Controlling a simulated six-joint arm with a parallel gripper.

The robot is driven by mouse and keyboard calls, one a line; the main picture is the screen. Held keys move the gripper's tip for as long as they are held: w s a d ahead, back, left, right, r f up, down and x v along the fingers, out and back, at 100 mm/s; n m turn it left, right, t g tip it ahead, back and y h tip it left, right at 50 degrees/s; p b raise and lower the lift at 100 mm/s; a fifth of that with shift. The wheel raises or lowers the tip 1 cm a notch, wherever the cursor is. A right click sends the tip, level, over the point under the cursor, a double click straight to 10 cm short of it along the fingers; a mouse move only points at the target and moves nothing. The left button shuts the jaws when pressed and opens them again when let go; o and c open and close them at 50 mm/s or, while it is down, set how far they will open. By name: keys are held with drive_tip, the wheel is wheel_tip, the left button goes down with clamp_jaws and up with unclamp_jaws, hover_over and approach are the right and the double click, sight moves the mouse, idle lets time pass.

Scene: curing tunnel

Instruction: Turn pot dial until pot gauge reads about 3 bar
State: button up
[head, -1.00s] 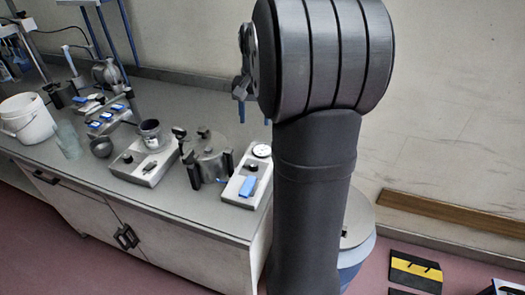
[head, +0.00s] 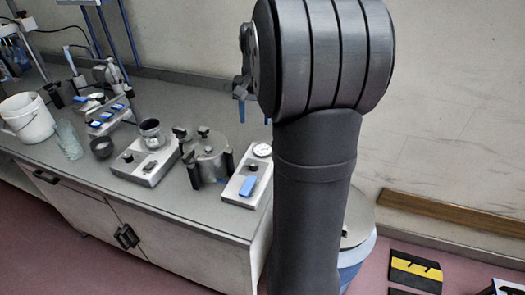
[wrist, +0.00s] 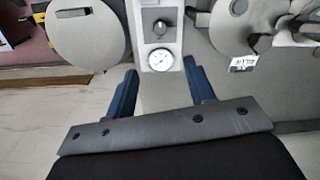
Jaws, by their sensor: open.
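The pot gauge (wrist: 161,59) is a round white dial face on a grey control box, between and just beyond my fingers in the wrist view. Its needle is too small to read. The pot dial (wrist: 160,27), a black round knob with a pale mark, sits beyond the gauge on the same box. My gripper (wrist: 160,66) is open and empty, its blue fingers apart and short of the dial. In the head view the gauge (head: 262,150) stands at the back of the box, right of the clamped metal pot (head: 211,160). My arm hides much of the gripper there.
A blue piece (head: 248,187) lies on the box front. A second control box (head: 143,162) stands left of the pot. A lidded bin (head: 357,222) stands on the floor past the bench's right end. A white bucket (head: 27,118) is far left.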

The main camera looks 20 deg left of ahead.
idle(0.4)
approach(254, 163)
wheel_tip(254, 163, down, 8)
drive_tip(key=shift+s+a+f, duration=0.1)
drive_tip(key=shift+s+f, duration=0.1)
drive_tip(key=shift+f, duration=0.05)
idle(0.4)
drive_tip(key=c, duration=1)
drive_tip(key=shift+m, duration=2)
drive_tip(key=o, duration=1)
